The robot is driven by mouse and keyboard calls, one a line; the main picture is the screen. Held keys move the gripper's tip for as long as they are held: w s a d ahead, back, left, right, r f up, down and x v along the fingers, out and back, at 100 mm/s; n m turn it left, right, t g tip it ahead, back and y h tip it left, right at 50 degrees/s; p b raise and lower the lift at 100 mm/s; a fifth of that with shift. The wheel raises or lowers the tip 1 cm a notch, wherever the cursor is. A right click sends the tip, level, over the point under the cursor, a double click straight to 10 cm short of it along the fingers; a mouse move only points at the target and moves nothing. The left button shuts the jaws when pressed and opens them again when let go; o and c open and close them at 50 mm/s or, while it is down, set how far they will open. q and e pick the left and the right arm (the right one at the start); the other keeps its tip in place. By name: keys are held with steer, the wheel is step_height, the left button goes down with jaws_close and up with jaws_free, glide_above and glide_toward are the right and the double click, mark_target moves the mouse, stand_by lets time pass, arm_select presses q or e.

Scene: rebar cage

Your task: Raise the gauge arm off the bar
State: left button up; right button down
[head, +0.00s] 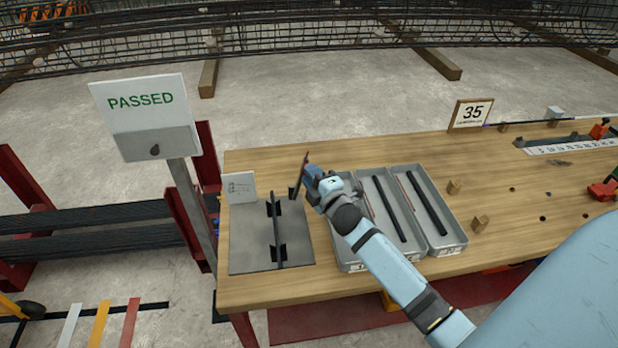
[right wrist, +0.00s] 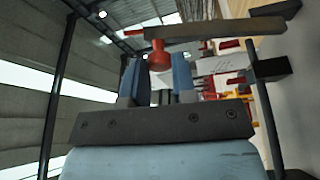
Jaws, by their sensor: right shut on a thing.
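The gauge arm (head: 298,177) is a dark flat strip beside the grey base plate (head: 250,252), standing steeply by a small black block. Its red knob (right wrist: 158,56) is between the blue fingers of my right gripper (right wrist: 157,75). In the head view my right gripper (head: 312,174) is shut on this knob near the strip's upper end. The black bar (head: 278,232) lies across two black supports on the plate. The gauge arm looks apart from the bar, to its right. Part of the knob is hidden by the fingers. My left gripper is not in view.
Grey trays (head: 441,240) with dark bars stand right of the plate, under my right forearm. A small white card (head: 240,188) stands at the plate's back left corner. A PASSED sign (head: 145,108) rises left of the table. The table's back middle (head: 390,150) is clear.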

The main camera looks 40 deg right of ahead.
steer(key=shift+d+r, duration=0.1)
steer(key=c, duration=0.9)
jaws_free()
steer(key=shift+s, duration=0.1)
steer(key=s, duration=0.4)
steer(key=s+b, duration=0.1)
steer(key=s, duration=0.4)
steer(key=s+f, duration=0.1)
steer(key=s, duration=0.3)
steer(key=shift+s+a+b, duration=0.25)
steer(key=shift+a+b, duration=0.05)
steer(key=shift+a, duration=0.1)
